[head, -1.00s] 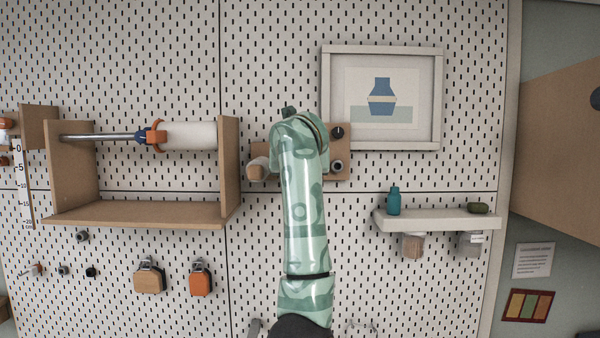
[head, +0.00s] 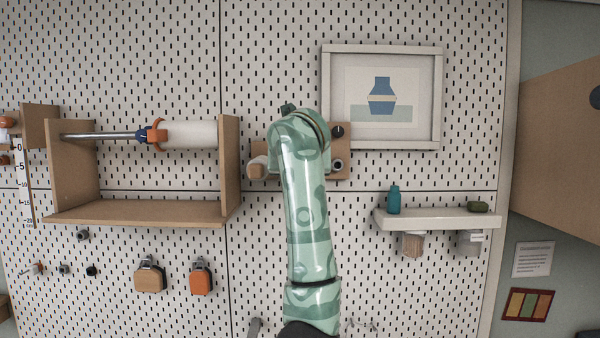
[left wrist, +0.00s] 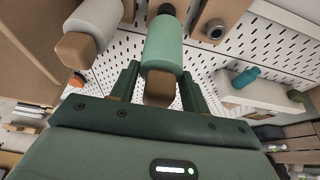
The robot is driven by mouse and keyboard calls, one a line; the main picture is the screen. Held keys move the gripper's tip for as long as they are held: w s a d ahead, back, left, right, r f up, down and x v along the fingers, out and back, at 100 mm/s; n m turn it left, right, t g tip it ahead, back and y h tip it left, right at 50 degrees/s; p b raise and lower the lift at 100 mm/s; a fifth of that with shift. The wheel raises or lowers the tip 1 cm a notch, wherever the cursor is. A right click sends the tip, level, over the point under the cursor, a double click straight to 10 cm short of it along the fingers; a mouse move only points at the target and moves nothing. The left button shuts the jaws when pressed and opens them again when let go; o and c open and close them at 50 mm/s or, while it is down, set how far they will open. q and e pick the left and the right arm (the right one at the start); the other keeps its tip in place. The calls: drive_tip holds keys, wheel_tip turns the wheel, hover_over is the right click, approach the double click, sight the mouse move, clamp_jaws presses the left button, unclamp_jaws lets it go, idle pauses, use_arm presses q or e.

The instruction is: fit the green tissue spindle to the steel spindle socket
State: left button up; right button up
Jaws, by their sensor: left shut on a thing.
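In the left wrist view my left gripper (left wrist: 160,76) is shut on the green spindle (left wrist: 164,42), a pale green cylinder with a wooden near end. The spindle points away towards the wooden wall board. A dark round part (left wrist: 167,9) shows just beyond its far end; contact cannot be told. A steel-rimmed round socket (left wrist: 215,29) is on the board to the right, also in the head view (head: 338,166). In the head view my arm hides the left gripper and spindle. My right gripper is not in view.
A white roll with a wooden end (left wrist: 95,24) sticks out left of the spindle; it is at the board's left in the head view (head: 259,167). A dark knob (head: 337,131) is on the board. A shelf with a teal bottle (head: 394,199) stands at right, a wooden holder (head: 140,214) at left.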

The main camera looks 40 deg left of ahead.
use_arm(q)
drive_tip(key=shift+s+d, duration=0.7)
drive_tip(key=shift+s, duration=0.15)
drive_tip(key=shift+w, duration=0.1)
drive_tip(key=w+d, duration=0.6)
drive_tip(key=d, duration=0.1)
drive_tip(key=shift+d, duration=0.15)
idle(0.9)
drive_tip(key=o, duration=0.3)
clamp_jaws()
